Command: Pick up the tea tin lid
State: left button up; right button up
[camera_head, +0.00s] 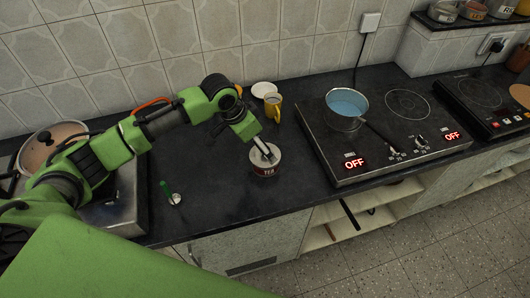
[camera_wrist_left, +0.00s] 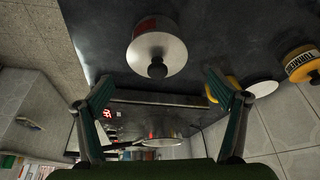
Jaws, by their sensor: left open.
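The tea tin (camera_head: 265,170) is a short round tin with a TEA label on the dark counter. Its steel lid (camera_wrist_left: 160,45) with a black knob (camera_wrist_left: 157,71) sits on top of it, seen in the left wrist view. My left gripper (camera_head: 263,151) points down over the tin in the head view and partly hides the lid. In the left wrist view the two fingers of my left gripper (camera_wrist_left: 157,82) are spread wide, with nothing between them; the knob appears just beyond their tips. Contact is not visible. My right gripper is in neither view.
Behind the tin stand a yellow mug (camera_head: 273,106) and a white dish (camera_head: 264,89). A yellow turmeric tin (camera_wrist_left: 301,63) shows nearby. A hob (camera_head: 385,155) with a blue-lined saucepan (camera_head: 346,107) is at right. A green-handled utensil (camera_head: 171,193) lies left; counter around the tin is clear.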

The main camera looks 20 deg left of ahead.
pick_arm(q)
jog(key=x, duration=0.2)
jog(key=p+x, duration=0.1)
jog(key=x, duration=0.1)
jog(key=shift+d+f, duration=0.1)
jog(key=shift+d, duration=0.15)
jog(key=c, duration=1.2)
